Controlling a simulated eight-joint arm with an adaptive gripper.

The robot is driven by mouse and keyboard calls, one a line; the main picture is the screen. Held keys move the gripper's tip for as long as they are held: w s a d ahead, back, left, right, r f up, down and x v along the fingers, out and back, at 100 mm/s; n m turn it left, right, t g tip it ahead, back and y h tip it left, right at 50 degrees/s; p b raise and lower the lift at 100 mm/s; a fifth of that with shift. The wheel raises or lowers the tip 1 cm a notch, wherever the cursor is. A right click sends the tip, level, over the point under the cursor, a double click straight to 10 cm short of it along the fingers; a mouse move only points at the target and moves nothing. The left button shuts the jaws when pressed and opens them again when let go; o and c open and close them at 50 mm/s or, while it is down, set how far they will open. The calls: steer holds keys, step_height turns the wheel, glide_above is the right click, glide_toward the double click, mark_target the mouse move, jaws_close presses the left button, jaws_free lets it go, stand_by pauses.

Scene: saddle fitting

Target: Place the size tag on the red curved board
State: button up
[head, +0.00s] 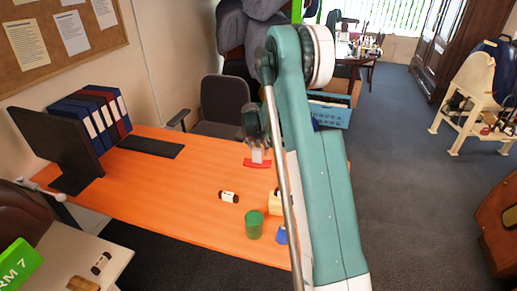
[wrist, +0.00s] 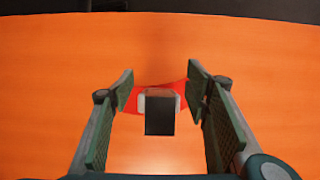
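The red curved board (head: 257,164) lies on the orange desk below my gripper. In the wrist view the red board (wrist: 131,101) shows on both sides of a small block with a pale top edge and a dark face, which I take for the size tag (wrist: 160,112). In the head view the tag (head: 257,156) looks pale and stands upright at the board, seemingly astride it. My gripper (wrist: 161,88) is open, with a finger on each side of the tag and a visible gap to both. In the head view my gripper (head: 257,142) is just above the tag.
On the orange desk (head: 185,185) stand a dark-capped bottle (head: 229,197), a green cup (head: 254,225), a blue item (head: 281,235) and a yellowish block (head: 275,204) partly behind my arm. A keyboard (head: 150,147), monitor and binders are at the left. The desk around the board is clear.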

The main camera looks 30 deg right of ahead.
steer(key=shift+r, duration=0.2)
steer(key=p+v, duration=0.1)
steer(key=v, duration=1.1)
stand_by(0.8)
